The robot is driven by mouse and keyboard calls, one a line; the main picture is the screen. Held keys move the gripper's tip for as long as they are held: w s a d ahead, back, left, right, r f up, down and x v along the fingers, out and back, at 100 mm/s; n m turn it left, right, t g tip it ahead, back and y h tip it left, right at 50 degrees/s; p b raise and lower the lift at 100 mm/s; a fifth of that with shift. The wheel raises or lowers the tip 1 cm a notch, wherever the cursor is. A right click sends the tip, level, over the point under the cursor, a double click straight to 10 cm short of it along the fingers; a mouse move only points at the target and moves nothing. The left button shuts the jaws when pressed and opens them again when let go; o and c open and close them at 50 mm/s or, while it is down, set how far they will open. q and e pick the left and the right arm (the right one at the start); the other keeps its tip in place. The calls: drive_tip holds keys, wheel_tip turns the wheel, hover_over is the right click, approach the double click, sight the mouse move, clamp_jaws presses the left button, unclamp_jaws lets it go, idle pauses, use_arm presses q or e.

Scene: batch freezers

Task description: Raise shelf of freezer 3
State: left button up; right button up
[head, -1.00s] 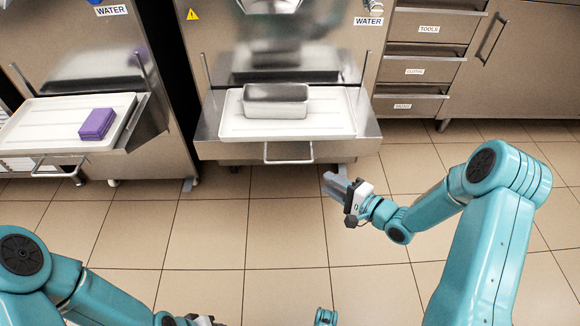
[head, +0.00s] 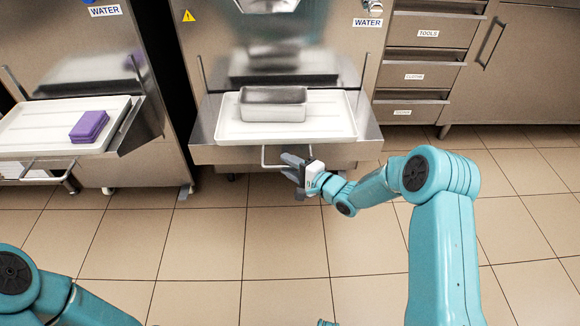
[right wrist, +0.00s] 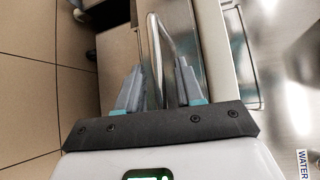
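The freezer in the middle (head: 225,75) has a steel shelf (head: 205,150) at its front; no freezer number is readable. A wire loop handle (head: 263,158) hangs below the shelf's front edge. My right gripper (head: 291,167) is at the right part of this handle. In the right wrist view, the fingers of my right gripper (right wrist: 157,68) are open, with the bent metal handle (right wrist: 154,40) running between them. I see gaps beside the handle. My left arm shows at the bottom left, but its gripper is out of frame.
A white tray (head: 230,130) on the shelf holds a steel pan (head: 275,112). The left freezer's shelf carries another white tray (head: 50,143) with a purple block (head: 89,126). Drawers (head: 415,72) stand at the right. The tiled floor (head: 210,240) in front is clear.

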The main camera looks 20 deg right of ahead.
clamp_jaws()
wheel_tip(320, 180, up, 13)
drive_tip(key=p, duration=0.9)
drive_tip(key=shift+f, duration=0.2)
drive_tip(key=shift+w+d, duration=0.1)
drive_tip(key=shift+r, duration=0.1)
unclamp_jaws()
